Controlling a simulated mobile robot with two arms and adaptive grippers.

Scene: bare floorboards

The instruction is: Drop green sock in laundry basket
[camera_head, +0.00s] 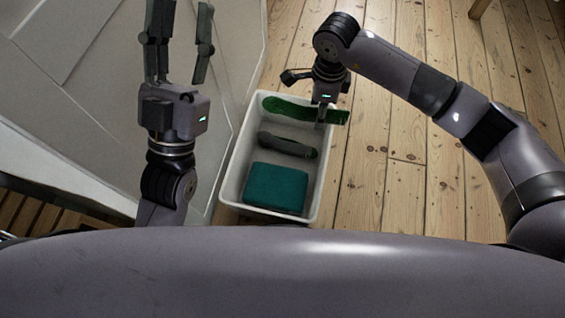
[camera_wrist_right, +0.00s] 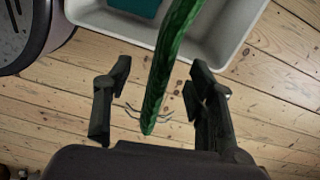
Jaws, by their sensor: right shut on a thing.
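In the right wrist view the sock (camera_wrist_right: 170,60) runs between the fingers of my right gripper (camera_wrist_right: 158,78), with the basket's rim (camera_wrist_right: 238,38) behind. I cannot tell whether the sock touches the basket. My left gripper (camera_head: 180,50) is open and empty, pointing up the picture left of the basket.
The basket holds a folded teal cloth (camera_head: 275,187) and a dark grey-green item (camera_head: 286,145). A large pale panelled surface (camera_head: 80,90) takes up the left side. Bare floorboards (camera_head: 390,190) lie clear to the right. A wooden leg (camera_head: 479,8) shows at the top right.

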